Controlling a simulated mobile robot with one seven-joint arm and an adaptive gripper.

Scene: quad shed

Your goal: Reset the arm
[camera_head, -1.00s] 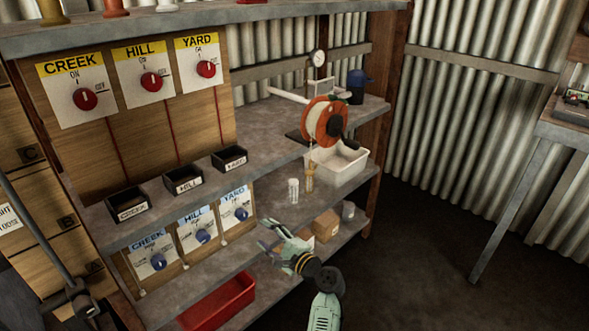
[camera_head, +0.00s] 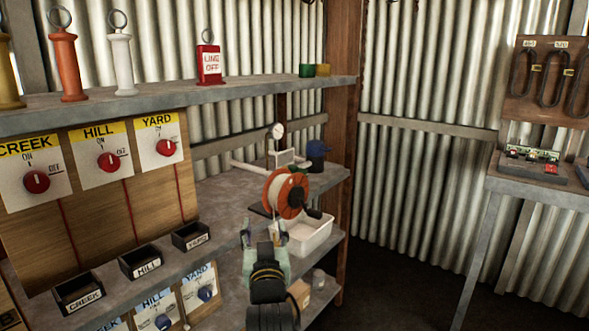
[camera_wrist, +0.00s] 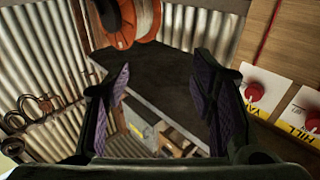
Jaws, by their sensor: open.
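My gripper (camera_head: 264,234) is raised in front of the shelf unit in the head view, its two fingers pointing away from the camera. It is open and empty; in the wrist view the two purple-padded fingers of my gripper (camera_wrist: 162,92) stand wide apart with nothing between them. In the head view it overlaps the left edge of the white tub (camera_head: 306,238) and sits just below the orange reel (camera_head: 285,193). Whether it touches either one cannot be told.
The shelf unit (camera_head: 235,190) holds labelled bins (camera_head: 140,262) and switch boards with red knobs (camera_head: 109,162). Handles and a red tag (camera_head: 209,64) stand on the top shelf. A bench (camera_head: 540,190) is at right. Dark floor (camera_head: 400,275) lies clear between.

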